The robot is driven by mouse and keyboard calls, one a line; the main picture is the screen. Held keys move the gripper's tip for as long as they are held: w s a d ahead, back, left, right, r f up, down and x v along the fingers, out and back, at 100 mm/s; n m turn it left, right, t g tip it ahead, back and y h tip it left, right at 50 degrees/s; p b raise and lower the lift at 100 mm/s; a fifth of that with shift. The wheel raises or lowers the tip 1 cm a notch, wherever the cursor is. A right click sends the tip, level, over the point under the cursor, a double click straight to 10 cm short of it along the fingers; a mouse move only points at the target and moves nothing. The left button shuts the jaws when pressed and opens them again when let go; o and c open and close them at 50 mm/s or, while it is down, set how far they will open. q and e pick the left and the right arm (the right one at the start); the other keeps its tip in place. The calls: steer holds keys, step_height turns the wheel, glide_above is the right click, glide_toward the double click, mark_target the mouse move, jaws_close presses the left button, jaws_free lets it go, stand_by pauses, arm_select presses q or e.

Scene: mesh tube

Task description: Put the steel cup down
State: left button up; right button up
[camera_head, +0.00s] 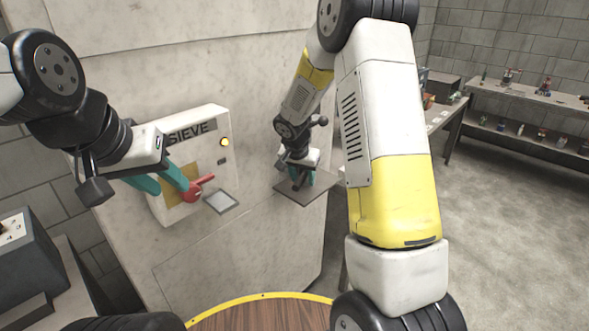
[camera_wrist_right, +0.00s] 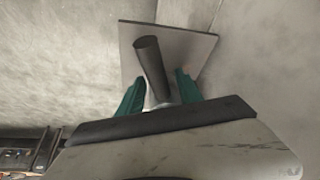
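A grey box (camera_head: 30,250) stands at the left. Shelves (camera_head: 525,105) with several small objects stand far right. Open floor (camera_head: 510,230) lies at the right.

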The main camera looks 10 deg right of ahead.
steer(key=shift+s+r, duration=0.1)
steer(key=shift+r, duration=0.4)
steer(key=v, duration=1.1)
steer(key=s+r+n+t+y, duration=0.1)
steer(key=s+r, duration=0.4)
steer(key=s, duration=0.8)
steer(key=s+d+r+n+t+y, duration=0.1)
steer(key=s+r+n+y, duration=0.2)
steer(key=s, duration=1.1)
step_height(320, 180, up, 4)
steer(key=n, duration=0.2)
steer(key=shift+f+n, duration=0.15)
steer(key=shift+n, duration=0.15)
steer(key=shift+s+d, duration=0.15)
steer(key=shift+d, duration=0.05)
